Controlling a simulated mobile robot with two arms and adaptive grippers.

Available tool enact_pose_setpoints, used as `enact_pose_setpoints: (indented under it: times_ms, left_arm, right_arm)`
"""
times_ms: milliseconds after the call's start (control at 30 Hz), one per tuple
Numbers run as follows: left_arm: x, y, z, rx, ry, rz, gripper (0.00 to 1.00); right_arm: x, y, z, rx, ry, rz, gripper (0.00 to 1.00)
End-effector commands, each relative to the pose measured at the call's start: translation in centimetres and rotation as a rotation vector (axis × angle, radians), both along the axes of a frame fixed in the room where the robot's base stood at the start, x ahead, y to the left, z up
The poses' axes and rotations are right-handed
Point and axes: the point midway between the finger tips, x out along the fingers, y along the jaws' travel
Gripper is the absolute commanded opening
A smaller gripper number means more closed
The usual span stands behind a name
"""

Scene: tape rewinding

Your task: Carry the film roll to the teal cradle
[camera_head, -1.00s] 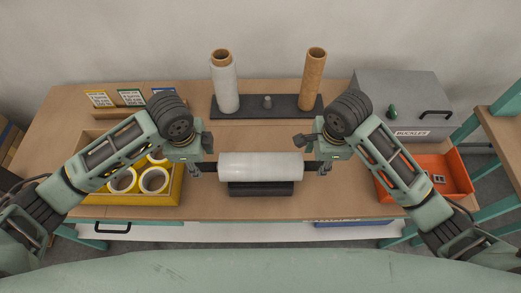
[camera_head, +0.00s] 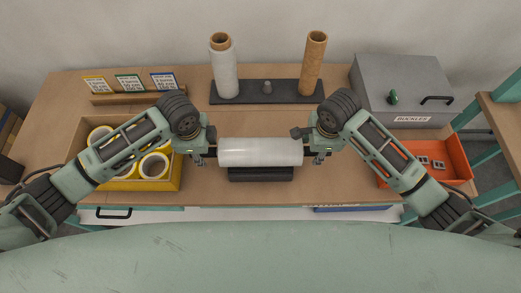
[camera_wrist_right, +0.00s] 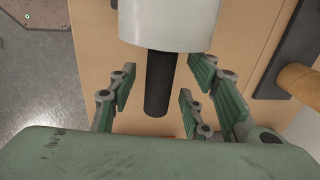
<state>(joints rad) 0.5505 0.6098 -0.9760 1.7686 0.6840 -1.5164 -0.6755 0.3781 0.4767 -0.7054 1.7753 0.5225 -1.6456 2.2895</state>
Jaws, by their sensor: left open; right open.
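The film roll (camera_head: 260,152), a whitish wrapped cylinder, lies horizontally above a dark stand (camera_head: 261,175) near the front of the bench. Its end also shows in the right wrist view (camera_wrist_right: 168,25), with a black shaft (camera_wrist_right: 158,85) sticking out. My left gripper (camera_head: 203,154) is open at the roll's left end. My right gripper (camera_head: 319,154) is open at the right end. In the right wrist view, the right fingers stand apart on both sides of the shaft. I cannot make out a teal cradle in these views.
A dark base (camera_head: 267,93) with two upright rolls stands behind. A yellow bin (camera_head: 128,184) of tape rolls is at left. A grey box (camera_head: 405,85) and an orange tray (camera_head: 458,172) with buckles are at right. A teal-framed table (camera_head: 503,125) stands at the right edge.

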Motion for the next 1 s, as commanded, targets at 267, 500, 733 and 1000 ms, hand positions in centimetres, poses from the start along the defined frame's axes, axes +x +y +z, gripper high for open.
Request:
enact_pose_setpoints:
  times_ms: [267, 500, 733, 1000]
  left_arm:
    - [0.2, 0.0, -1.6, 0.001, -0.001, -0.001, 0.45]
    - [0.2, 0.0, -1.6, 0.001, -0.001, -0.001, 0.43]
    - [0.2, 0.0, -1.6, 0.001, -0.001, -0.001, 0.23]
    - [0.2, 0.0, -1.6, 0.001, -0.001, -0.001, 0.0]
  right_arm:
    - [0.2, 0.0, -1.6, 0.0, -0.001, 0.0, 0.45]
    - [0.2, 0.0, -1.6, 0.0, -0.001, 0.0, 0.43]
    - [0.2, 0.0, -1.6, 0.0, -0.001, 0.0, 0.23]
    - [0.2, 0.0, -1.6, 0.0, -0.001, 0.0, 0.0]
